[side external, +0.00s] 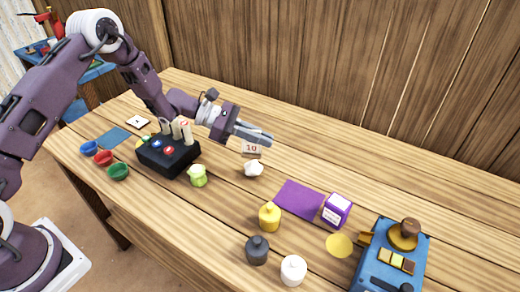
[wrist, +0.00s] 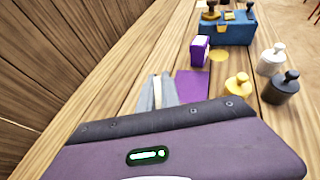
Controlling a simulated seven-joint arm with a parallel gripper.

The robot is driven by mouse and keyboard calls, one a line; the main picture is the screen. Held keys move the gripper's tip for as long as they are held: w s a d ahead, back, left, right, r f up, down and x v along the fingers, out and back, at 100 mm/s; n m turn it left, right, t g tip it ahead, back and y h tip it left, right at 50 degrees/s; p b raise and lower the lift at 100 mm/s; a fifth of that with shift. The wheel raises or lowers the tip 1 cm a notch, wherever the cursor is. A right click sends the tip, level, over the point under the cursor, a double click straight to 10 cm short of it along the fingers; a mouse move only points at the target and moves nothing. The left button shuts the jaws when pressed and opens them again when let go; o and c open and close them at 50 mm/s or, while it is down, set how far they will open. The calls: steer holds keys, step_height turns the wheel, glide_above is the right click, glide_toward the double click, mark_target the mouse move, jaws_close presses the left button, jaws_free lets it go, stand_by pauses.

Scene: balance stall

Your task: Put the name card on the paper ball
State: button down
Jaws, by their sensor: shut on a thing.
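The name card (side external: 252,148) is a small cream card with a dark red mark like "10". My gripper (side external: 268,137) is shut on it, and the card hangs upright below the fingers in the side view. In the wrist view the card (wrist: 157,94) shows as a pale strip between the fingers (wrist: 157,92). The paper ball (side external: 254,169) is white and crumpled and lies on the table just below the card in the side view. I cannot tell whether the two touch. The ball is hidden in the wrist view.
A black holder (side external: 168,157) with upright pieces and a green lumpy thing (side external: 198,177) stand left of the ball. A purple mat (side external: 300,199), purple box (side external: 337,210), several knobbed weights (side external: 269,217) and a blue device (side external: 388,262) lie right. A wooden wall stands behind.

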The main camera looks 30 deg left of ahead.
steer(key=shift+f, duration=1.6)
steer(key=c, duration=1.6)
jaws_free()
steer(key=shift+f, duration=0.1)
steer(key=shift+o, duration=0.2)
